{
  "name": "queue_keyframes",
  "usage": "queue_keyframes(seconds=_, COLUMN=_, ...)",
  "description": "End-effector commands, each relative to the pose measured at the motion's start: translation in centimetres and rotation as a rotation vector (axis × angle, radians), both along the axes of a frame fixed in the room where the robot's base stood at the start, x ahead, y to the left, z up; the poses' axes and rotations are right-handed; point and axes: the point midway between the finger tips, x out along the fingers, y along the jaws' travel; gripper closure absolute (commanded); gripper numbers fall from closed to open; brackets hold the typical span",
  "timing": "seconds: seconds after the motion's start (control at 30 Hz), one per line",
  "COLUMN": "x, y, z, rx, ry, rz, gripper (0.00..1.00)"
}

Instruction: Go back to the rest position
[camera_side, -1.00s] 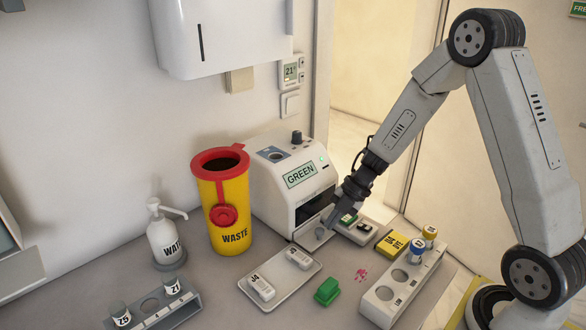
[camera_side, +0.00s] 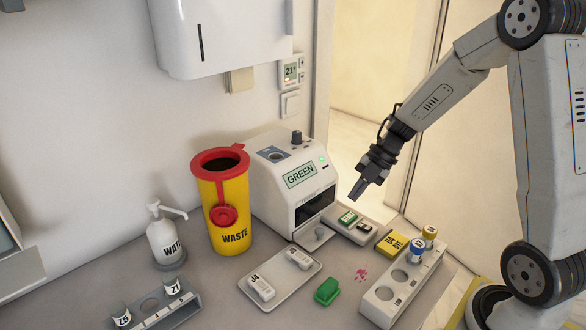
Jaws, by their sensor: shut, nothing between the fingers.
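My gripper (camera_side: 358,190) is shut and empty. It hangs in the air to the right of the white analyser (camera_side: 290,180), whose screen reads GREEN. It is above the small grey tray (camera_side: 340,228) that holds a green-topped piece (camera_side: 348,218) and a dark-topped piece (camera_side: 364,227). It touches nothing that I can see.
A yellow waste bin (camera_side: 230,205) with a red rim and a pump bottle (camera_side: 165,235) stand at the left. A tray with two white pieces (camera_side: 288,291), a green block (camera_side: 327,291), a yellow box (camera_side: 391,243) and a vial rack (camera_side: 380,293) are in front.

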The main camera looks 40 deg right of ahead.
Motion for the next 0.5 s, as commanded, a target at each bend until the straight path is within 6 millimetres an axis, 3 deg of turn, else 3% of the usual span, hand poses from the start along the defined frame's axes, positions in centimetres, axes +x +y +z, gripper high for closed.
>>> queue_keyframes(seconds=0.27, x=1.0, y=0.7, z=0.3, rx=0.009, ry=-0.036, rz=-0.059, gripper=1.00)
queue_keyframes(seconds=0.5, x=3.5, y=2.1, z=1.3, rx=0.034, ry=-0.124, rz=-0.245, gripper=1.00)
